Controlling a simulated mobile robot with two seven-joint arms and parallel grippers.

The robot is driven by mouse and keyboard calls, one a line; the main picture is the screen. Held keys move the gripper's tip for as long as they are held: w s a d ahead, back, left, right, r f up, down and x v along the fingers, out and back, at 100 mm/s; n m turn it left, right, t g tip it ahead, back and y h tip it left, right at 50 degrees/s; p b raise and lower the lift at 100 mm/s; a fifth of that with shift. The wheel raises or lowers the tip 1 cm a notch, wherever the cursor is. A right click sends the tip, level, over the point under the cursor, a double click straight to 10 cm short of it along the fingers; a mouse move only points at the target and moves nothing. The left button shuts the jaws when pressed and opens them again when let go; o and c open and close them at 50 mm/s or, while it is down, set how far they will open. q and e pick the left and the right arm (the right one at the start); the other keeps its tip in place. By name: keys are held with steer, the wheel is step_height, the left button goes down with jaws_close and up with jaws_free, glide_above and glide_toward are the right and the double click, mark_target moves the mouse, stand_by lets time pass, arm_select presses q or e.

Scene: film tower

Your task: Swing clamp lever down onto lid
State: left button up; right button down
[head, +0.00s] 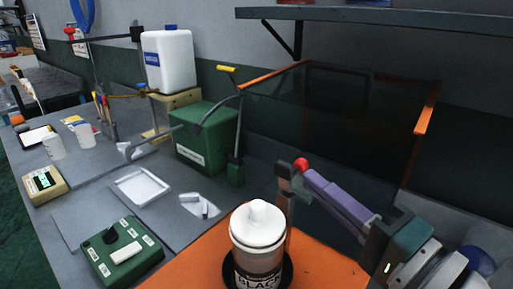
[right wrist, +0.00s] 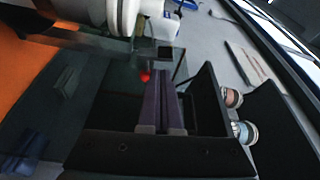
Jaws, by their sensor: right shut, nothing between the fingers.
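The knob also shows in the right wrist view (right wrist: 145,76). My right gripper (head: 308,174), with purple fingers, is shut and empty, its tips close to the knob. Whether they touch it, I cannot tell. My left gripper is out of view.
A dark transparent panel (head: 335,125) with orange edging stands behind the lever. A green box (head: 205,140), a white jug (head: 168,60), a white tray (head: 142,188) and a green control box (head: 122,252) stand to the left. A shelf (head: 400,15) runs above.

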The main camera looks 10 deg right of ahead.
mark_target(278, 173)
steer(key=x, duration=0.4)
